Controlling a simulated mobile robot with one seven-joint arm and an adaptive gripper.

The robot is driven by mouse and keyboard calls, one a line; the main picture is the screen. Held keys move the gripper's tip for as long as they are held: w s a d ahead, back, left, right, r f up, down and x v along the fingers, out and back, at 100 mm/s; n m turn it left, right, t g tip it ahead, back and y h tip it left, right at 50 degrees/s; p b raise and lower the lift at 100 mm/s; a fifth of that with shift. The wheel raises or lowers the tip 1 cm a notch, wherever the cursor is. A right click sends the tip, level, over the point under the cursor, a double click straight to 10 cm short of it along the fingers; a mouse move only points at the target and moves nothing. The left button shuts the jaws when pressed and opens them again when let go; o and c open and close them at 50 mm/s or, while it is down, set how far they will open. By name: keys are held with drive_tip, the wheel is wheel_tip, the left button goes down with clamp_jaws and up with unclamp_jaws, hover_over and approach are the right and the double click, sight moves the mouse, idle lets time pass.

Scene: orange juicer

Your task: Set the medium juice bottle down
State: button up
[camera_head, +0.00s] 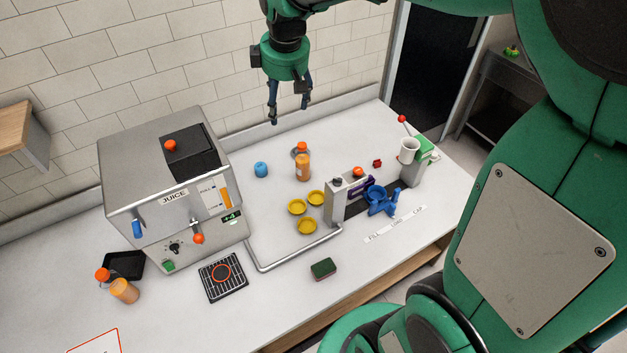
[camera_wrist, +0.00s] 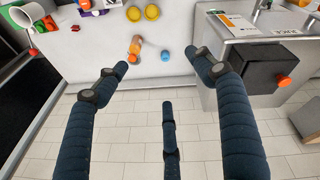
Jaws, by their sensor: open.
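An orange juice bottle (camera_head: 303,168) with an orange cap stands upright on the counter, towards the back wall. It also shows in the wrist view (camera_wrist: 135,48), beyond the fingers. Another orange bottle (camera_head: 125,291) is at the front left, by the juicer. I cannot tell from size which is the medium one. My gripper (camera_head: 290,121) is open and empty, raised above the back of the counter and clear of the bottle. Its dark fingers (camera_wrist: 156,64) are spread apart in the wrist view, with nothing between them.
The steel juicer (camera_head: 155,215) stands left. A blue round object (camera_head: 261,170) and yellow dishes (camera_head: 306,226) are near the standing bottle. The capping station (camera_head: 345,200) and a white cup (camera_head: 409,150) stand right. A sponge (camera_head: 323,268) lies in front. The back wall is close behind.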

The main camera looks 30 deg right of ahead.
drive_tip(key=s+a+r+m+t, duration=0.1)
drive_tip(key=s+a+m, duration=0.2)
drive_tip(key=s, duration=1.1)
drive_tip(key=s+a+r+m+t, duration=0.1)
drive_tip(key=s+a+m, duration=0.3)
drive_tip(key=s, duration=1)
drive_tip(key=shift+a+r+t, duration=0.25)
drive_tip(key=shift+a+t, duration=0.05)
drive_tip(key=shift+a, duration=0.05)
wheel_tip(320, 180, down, 14)
drive_tip(key=b, duration=1.4)
drive_tip(key=shift+f, duration=0.15)
